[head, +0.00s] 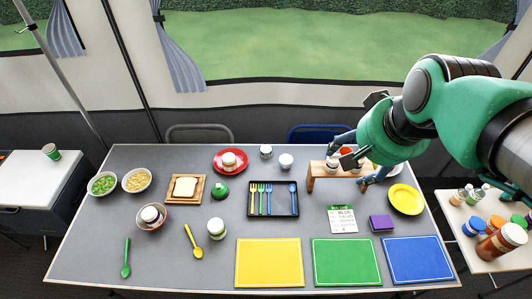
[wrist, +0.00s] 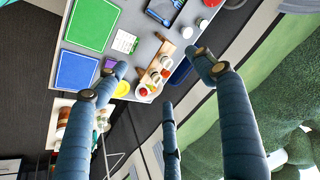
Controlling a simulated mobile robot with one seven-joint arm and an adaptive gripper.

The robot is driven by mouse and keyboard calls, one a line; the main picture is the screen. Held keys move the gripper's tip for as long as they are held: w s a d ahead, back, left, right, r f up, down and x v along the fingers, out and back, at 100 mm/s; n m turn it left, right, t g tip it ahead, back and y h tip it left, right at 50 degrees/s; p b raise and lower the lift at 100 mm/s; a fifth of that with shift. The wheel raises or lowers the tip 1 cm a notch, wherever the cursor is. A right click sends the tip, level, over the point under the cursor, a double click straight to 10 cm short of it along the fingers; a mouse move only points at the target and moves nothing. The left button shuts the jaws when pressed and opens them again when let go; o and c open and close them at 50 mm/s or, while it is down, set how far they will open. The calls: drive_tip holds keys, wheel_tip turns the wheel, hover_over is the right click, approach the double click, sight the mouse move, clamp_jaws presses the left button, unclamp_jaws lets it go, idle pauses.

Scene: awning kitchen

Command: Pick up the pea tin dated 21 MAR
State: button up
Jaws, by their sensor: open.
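Several small pale tins stand on the table, and their dates are too small to read, so I cannot tell which is dated 21 MAR. One tin (head: 266,150) stands at the back, and another tin (head: 286,161) is just right of it. A tin (head: 229,158) is on the red plate, one (head: 150,214) in a bowl and one (head: 217,226) near the front. Tins (head: 332,164) also stand on the small wooden shelf (head: 310,178); they show in the wrist view (wrist: 165,61). My gripper (head: 354,160) is open and empty over this shelf, its fingers partly hiding it.
A yellow plate (head: 405,199), a purple box (head: 381,222) and a note card (head: 342,219) lie near the shelf. A cutlery tray (head: 273,212) is left of it. Yellow, green and blue mats line the front edge. A side table with bottles (head: 500,241) stands right.

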drive_tip(key=w+a+f+m+y, duration=0.1)
drive_tip(key=w+a+m, duration=0.15)
drive_tip(key=w, duration=0.55)
drive_tip(key=w+a+f+m, duration=0.1)
drive_tip(key=w+a+m, duration=0.15)
drive_tip(key=w, duration=0.55)
drive_tip(key=m+g+y, duration=0.2)
drive_tip(key=m, duration=1.6)
hover_over(266, 149)
drive_tip(key=s+d, duration=0.3)
drive_tip(key=d, duration=0.1)
wheel_tip(266, 149, down, 41)
drive_tip(key=shift+r, duration=0.2)
drive_tip(key=shift+b+x, duration=0.55)
drive_tip(key=shift+x, duration=3.75)
drive_tip(key=shift+s+f, duration=0.1)
drive_tip(key=shift+s, duration=0.05)
